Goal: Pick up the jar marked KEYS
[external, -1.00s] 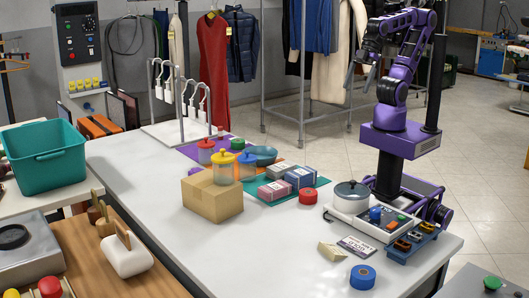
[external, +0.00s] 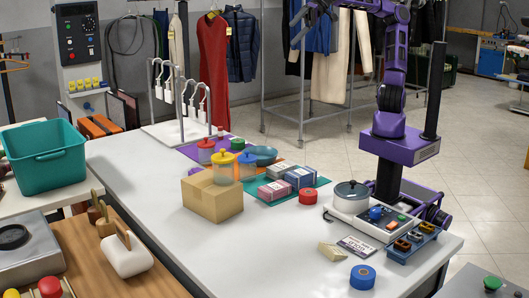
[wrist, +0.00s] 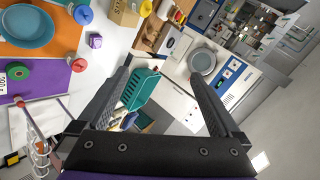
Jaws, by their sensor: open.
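Three clear jars stand on the white counter in the external view: one with a red lid (external: 206,153), one with a yellow lid (external: 223,170) and one with a blue lid (external: 247,170). I cannot read KEYS on any of them. The cardboard box hides part of the yellow-lidded jar. In the wrist view, the red lid (wrist: 53,65) shows at the left, well outside the jaws. My gripper (wrist: 160,80) is open and empty, high up and far from the jars. In the external view it is partly cut off at the top edge.
The cardboard box (external: 213,199) stands in front of the jars. Patterned boxes (external: 273,191), red tape (external: 308,196) and a blue bowl (external: 262,154) are close by. A hook rack (external: 181,100) rises behind. The counter's front middle is clear.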

